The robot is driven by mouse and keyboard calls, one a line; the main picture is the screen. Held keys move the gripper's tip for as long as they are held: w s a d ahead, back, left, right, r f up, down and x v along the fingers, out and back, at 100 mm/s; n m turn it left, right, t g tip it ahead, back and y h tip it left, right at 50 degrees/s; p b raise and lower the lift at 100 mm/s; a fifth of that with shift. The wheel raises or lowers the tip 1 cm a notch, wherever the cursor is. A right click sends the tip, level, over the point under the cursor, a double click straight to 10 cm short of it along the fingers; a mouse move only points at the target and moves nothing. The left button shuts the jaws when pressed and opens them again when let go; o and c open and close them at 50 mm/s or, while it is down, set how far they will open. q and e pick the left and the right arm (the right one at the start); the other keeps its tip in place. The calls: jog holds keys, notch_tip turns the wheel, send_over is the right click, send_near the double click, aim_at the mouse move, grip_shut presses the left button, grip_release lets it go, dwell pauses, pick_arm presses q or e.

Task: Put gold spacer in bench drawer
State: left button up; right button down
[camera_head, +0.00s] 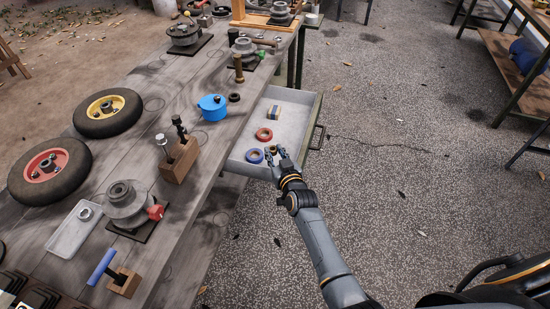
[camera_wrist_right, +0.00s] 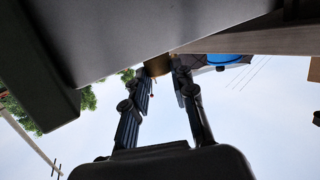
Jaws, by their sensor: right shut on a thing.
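The bench drawer (camera_head: 294,108) is pulled out from the side of the bench, with its pale floor showing. My right gripper (camera_head: 275,153) is at the near end of the drawer, by its side wall. In the right wrist view its fingers (camera_wrist_right: 162,82) are closed on a small gold-brown piece (camera_wrist_right: 157,66), which looks like the gold spacer. The fingers and the drawer edge hide most of it. In the head view the spacer cannot be made out clearly. My left gripper is not in view.
The bench (camera_head: 195,190) holds wheels, a blue round container (camera_head: 212,106) and wooden blocks. The floor right of the drawer is clear.

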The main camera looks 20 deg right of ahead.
jog(key=shift+f, duration=0.85)
jog(key=shift+f+b, duration=0.45)
jog(key=shift+f, duration=0.15)
jog(key=c, duration=1.1)
grip_release()
jog(key=shift+s, duration=0.1)
